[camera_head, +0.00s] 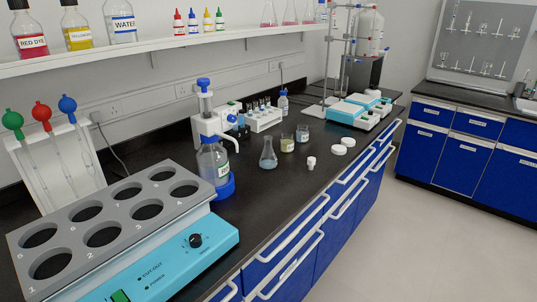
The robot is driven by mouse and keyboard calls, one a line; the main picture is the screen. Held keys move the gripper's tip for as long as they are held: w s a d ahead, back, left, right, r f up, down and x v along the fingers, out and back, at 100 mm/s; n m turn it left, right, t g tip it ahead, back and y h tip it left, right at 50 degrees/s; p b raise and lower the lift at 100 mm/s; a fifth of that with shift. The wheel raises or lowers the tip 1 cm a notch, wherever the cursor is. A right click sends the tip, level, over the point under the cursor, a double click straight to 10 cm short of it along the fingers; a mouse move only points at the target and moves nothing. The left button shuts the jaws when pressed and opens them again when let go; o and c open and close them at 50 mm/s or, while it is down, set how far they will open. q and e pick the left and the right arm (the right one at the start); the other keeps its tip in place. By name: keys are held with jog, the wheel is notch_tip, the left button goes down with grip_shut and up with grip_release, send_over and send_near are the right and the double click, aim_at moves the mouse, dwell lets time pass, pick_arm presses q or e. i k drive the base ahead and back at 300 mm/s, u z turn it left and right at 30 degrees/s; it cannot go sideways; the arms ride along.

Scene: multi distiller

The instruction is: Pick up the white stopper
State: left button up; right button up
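A small white stopper (311,163) stands on the black bench top, near the bench's front edge, to the right of a conical flask (268,154). Nothing touches it in the camera_head view. Neither of my grippers shows in this view.
Two small beakers (287,144) and two white round lids (340,149) stand near the stopper. A dispenser bottle with a blue base (222,180) is left of the flask. A grey-topped water bath (105,225) fills the near left.

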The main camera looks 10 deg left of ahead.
aim_at(311, 162)
jog(key=z, duration=1.35)
jog(key=i, duration=2.4)
jog(key=u, duration=2.65)
